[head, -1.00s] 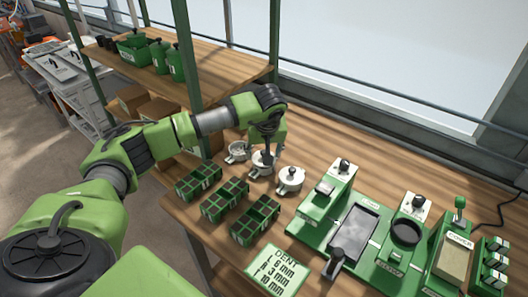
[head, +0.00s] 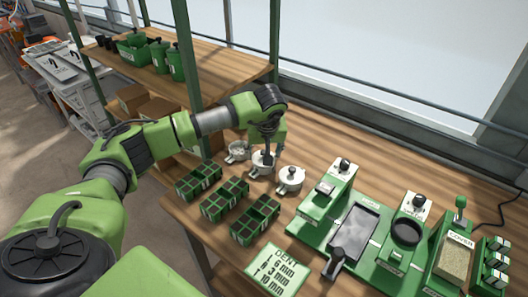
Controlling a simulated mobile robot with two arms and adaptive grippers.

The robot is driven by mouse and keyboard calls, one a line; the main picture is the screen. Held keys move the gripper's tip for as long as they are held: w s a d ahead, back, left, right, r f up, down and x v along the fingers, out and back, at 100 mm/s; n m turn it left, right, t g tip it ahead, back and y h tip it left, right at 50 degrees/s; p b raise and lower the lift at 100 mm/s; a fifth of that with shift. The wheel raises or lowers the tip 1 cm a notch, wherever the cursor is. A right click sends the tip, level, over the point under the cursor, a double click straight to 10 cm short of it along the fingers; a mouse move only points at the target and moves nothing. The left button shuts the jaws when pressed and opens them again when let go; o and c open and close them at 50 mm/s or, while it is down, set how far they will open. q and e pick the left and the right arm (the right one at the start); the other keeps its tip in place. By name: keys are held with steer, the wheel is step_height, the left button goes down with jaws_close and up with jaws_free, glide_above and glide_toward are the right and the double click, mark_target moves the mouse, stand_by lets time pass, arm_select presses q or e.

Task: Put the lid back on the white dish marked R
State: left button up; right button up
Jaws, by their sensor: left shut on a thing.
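Three small white dishes stand in a row behind the seedling trays. The left dish (head: 237,153) looks open. The middle dish (head: 259,169) is partly hidden by my left gripper (head: 267,154), which points straight down over it and is shut. What it grips looks like the knob of a white lid at the dish's top, but the fingers cover most of it. I cannot tell whether that lid rests on the rim or hangs just above it. The right dish (head: 290,185) wears a lid with a dark knob. The letters on the dishes are too small to read. My right gripper is out of view.
Several green cell trays (head: 226,200) stand in front of the dishes. A green seeder station (head: 352,232) and a "DENT" card (head: 277,272) lie to the right. A shelf post (head: 188,70) rises behind my left arm. Bare wood lies behind the dishes.

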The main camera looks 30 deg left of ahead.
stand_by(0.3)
arm_select(q)
steer(key=o, duration=1)
steer(key=o, duration=0.4)
steer(key=shift+o, duration=0.2)
